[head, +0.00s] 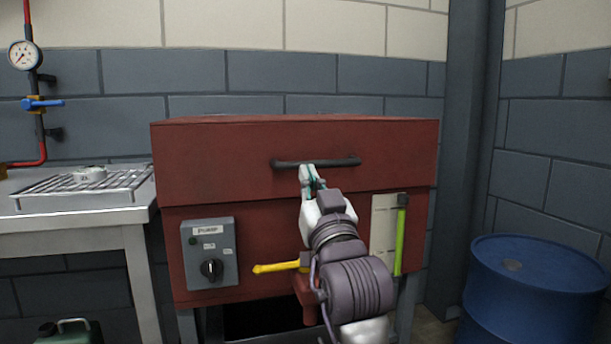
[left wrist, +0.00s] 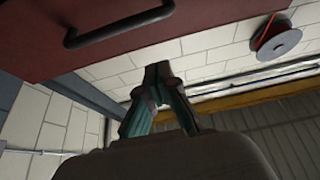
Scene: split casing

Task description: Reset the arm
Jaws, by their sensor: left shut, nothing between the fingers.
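My left gripper (head: 312,176) is shut and empty, just in front of and below the dark bar handle (head: 316,162) on the red casing (head: 220,165). In the left wrist view my left gripper's fingertips (left wrist: 157,72) meet, and the handle (left wrist: 115,24) shows at the upper left, apart from the fingers. The casing's upper part sits closed on its lower part. My right gripper is not in view.
A grey pump switch box (head: 209,254), a yellow lever (head: 276,267) and a green-yellow sight tube (head: 400,238) are on the casing's front. A bench (head: 140,215) with a metal grate (head: 85,188) stands left. A blue drum (head: 535,285) stands right.

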